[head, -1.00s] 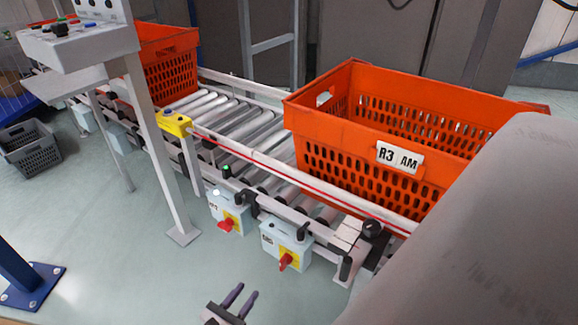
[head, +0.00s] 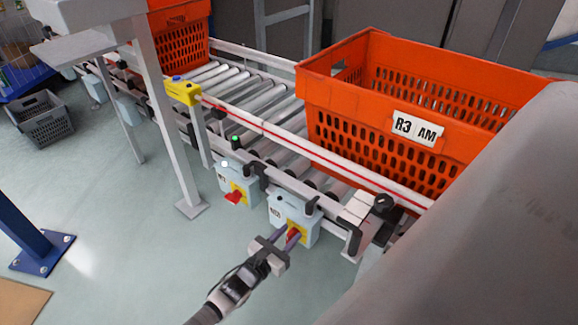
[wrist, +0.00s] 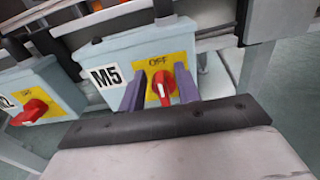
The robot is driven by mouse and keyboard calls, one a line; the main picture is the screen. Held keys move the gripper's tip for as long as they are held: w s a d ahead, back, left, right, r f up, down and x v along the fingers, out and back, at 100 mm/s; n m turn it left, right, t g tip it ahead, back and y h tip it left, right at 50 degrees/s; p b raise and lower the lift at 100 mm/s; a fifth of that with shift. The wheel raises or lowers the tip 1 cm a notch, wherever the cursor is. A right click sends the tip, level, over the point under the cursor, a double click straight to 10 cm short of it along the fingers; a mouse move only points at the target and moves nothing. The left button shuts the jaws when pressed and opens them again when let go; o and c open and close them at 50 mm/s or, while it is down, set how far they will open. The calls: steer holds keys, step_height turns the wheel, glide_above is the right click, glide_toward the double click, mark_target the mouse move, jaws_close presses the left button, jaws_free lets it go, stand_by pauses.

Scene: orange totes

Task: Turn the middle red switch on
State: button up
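A pale blue switch box (head: 281,210) marked M5 hangs under the conveyor's near side. In the head view my gripper (head: 288,240) partly covers the switch. A second box (head: 226,176) to the left has its own red switch (head: 235,197), also seen in the wrist view (wrist: 30,112).
The roller conveyor (head: 270,112) carries an orange tote (head: 340,140) labelled R3 AM, with another orange tote (head: 182,45) further left. A grey post (head: 160,120) and a yellow button box (head: 182,92) stand left.

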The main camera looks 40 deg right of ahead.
steer(key=shift+w+d, duration=0.1)
steer(key=shift+d, duration=0.3)
steer(key=shift+c, duration=0.3)
jaws_close()
